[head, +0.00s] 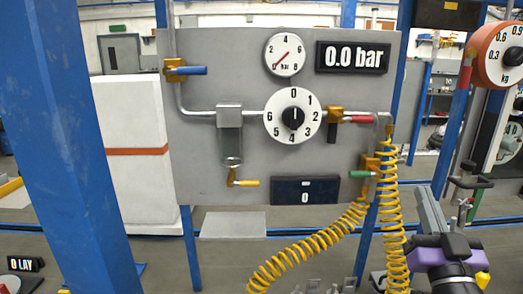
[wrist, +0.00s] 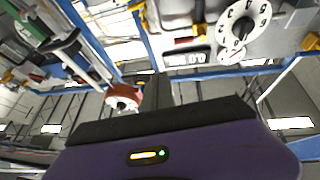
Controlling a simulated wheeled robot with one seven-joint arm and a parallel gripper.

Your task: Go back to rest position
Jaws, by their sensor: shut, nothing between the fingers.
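My gripper (wrist: 158,90) shows in the wrist view as a dark block beyond the purple wrist housing, shut and empty. In the head view my purple wrist (head: 447,250) is at the lower right, in front of the floor and to the right of the yellow coiled hoses.
Yellow coiled hoses (head: 395,215) hang close to the arm's left. A red round kg scale (head: 500,55) is at the upper right and also shows in the wrist view (wrist: 125,97). A blue post (head: 70,140) stands at the left. A pressure display (head: 352,57) reads 0.0 bar.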

